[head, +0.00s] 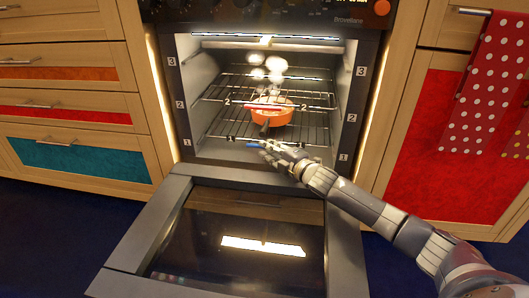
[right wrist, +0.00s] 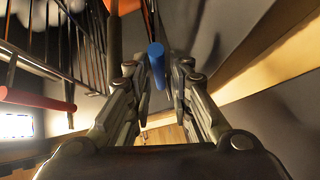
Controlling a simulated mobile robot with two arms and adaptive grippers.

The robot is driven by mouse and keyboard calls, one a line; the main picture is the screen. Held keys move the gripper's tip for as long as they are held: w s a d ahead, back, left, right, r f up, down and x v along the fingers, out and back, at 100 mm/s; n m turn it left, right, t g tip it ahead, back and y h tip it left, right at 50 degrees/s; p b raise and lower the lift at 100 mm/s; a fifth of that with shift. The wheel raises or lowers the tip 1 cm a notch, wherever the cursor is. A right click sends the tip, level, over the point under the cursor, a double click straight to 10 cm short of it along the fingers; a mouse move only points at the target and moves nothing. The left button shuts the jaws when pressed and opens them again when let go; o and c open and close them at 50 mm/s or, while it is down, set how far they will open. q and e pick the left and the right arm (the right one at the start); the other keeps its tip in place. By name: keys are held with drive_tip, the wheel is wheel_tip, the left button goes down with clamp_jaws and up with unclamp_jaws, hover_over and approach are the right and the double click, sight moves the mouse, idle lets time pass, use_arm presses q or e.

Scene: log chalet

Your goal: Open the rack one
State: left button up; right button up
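The oven (head: 172,90) stands with its door (head: 135,232) lowered flat. Rack one (head: 222,137), the lowest wire rack, is inside and has a blue front bar (head: 254,145). My right gripper (head: 268,150) is at this bar, reaching in over the door from the right. In the right wrist view the blue bar (right wrist: 157,66) lies between the two open fingers, with a gap visible on each side. The gripper partly hides the bar in the head view. My left gripper is not in view.
Rack two (head: 318,107), with a red front bar also visible in the right wrist view (right wrist: 40,102), sits above. An orange pan (head: 272,115) steams inside; its supporting rack is unclear. Drawers (head: 80,158) flank the oven left, a red cabinet (head: 425,165) right.

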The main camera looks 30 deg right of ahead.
drive_tip(key=shift+b+x, duration=0.6)
drive_tip(key=shift+x, duration=0.85)
clamp_jaws()
